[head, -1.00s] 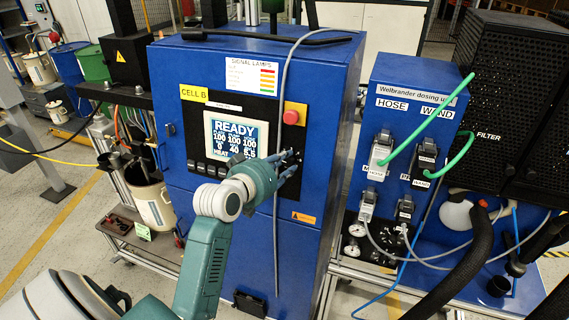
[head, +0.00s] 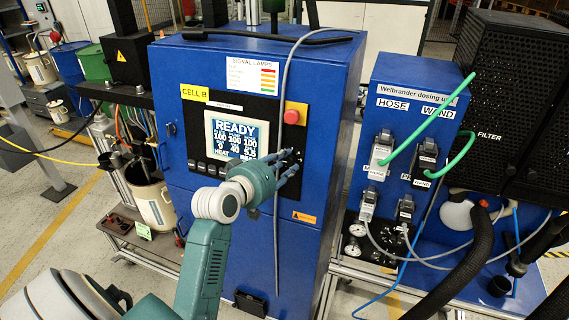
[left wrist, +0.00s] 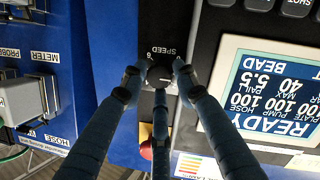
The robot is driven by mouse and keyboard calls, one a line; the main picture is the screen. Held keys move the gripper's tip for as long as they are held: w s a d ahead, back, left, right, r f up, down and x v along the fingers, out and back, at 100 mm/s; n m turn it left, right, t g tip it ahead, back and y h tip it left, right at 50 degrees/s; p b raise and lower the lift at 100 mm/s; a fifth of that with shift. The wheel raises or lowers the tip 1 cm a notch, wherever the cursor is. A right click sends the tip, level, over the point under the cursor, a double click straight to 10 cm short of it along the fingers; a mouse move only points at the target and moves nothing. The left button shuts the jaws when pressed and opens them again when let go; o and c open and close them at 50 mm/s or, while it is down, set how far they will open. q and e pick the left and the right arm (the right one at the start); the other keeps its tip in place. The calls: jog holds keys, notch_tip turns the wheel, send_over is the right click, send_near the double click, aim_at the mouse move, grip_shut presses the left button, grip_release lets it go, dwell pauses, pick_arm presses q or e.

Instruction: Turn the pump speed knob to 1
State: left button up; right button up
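The control panel on the blue cabinet (head: 240,230) carries the speed knob (left wrist: 161,76), a small dark knob under the word SPEED in the left wrist view. A digit 6 shows beside it; its pointer setting is too small to read. My left gripper (head: 287,166) is in front of the panel, right of the screen. In the left wrist view its three fingers (left wrist: 160,78) stand apart around the knob; I cannot tell if they touch it. In the head view the gripper hides the knob. My right gripper is not in view.
The lit screen (head: 236,138) reads READY, left of the gripper. A red button (head: 291,117) sits just above it. A grey cable (head: 277,230) hangs down the cabinet front close to the gripper. The dosing unit (head: 408,95) with hoses stands to the right.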

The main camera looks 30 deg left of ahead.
pick_arm(q)
jog(key=shift+o, duration=0.7)
jog(key=v, duration=1.2)
jog(key=shift+a, duration=0.1)
